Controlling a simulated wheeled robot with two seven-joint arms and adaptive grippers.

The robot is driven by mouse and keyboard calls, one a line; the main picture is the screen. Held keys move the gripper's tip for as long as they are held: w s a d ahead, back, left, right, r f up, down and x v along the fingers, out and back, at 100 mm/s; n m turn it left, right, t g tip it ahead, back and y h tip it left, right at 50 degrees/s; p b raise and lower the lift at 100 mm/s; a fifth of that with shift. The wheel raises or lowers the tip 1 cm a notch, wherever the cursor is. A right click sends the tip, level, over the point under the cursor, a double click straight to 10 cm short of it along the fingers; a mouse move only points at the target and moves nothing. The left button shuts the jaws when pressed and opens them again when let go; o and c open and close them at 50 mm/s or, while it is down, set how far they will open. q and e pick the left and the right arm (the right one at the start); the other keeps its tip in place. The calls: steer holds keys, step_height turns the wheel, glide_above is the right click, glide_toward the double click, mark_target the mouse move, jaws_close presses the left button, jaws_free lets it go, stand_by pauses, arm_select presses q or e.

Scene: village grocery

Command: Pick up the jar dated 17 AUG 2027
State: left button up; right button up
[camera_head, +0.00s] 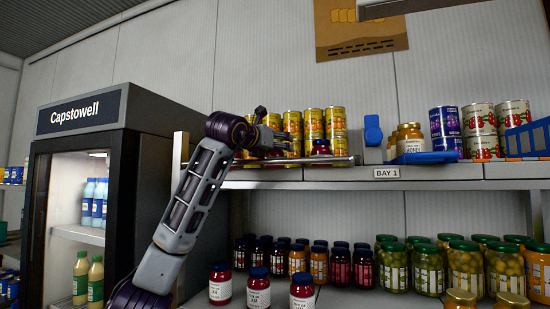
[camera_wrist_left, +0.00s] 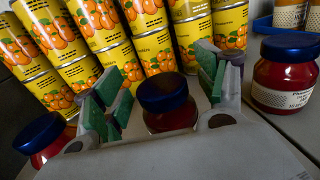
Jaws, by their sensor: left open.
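My left gripper (camera_head: 276,143) reaches over the upper shelf in front of the yellow cans. In the left wrist view the gripper (camera_wrist_left: 160,82) is open, with green pads on both sides of a red jar with a dark blue lid (camera_wrist_left: 170,118). The pads look apart from this jar, and its label is hidden. A similar jar (camera_wrist_left: 45,140) lies in view to the left, outside the fingers. Another (camera_wrist_left: 285,78) stands to the right with a white label turned towards me; it also appears in the head view (camera_head: 321,147). My right gripper is out of view.
Yellow cans (camera_head: 313,124) stand stacked close behind the gripper. A blue scale-like object (camera_head: 373,130), honey jars (camera_head: 409,137) and a blue tray (camera_head: 422,158) are to the right. Blue-lidded red jars (camera_head: 258,290) and green-lidded jars (camera_head: 428,268) fill the lower shelf.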

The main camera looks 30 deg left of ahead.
arm_select(q)
steer(key=c, duration=1.4)
steer(key=shift+o, duration=0.2)
steer(key=shift+r, duration=0.1)
steer(key=shift+r, duration=0.2)
jaws_close()
steer(key=shift+r+p, duration=0.35)
steer(key=shift+r, duration=4.4)
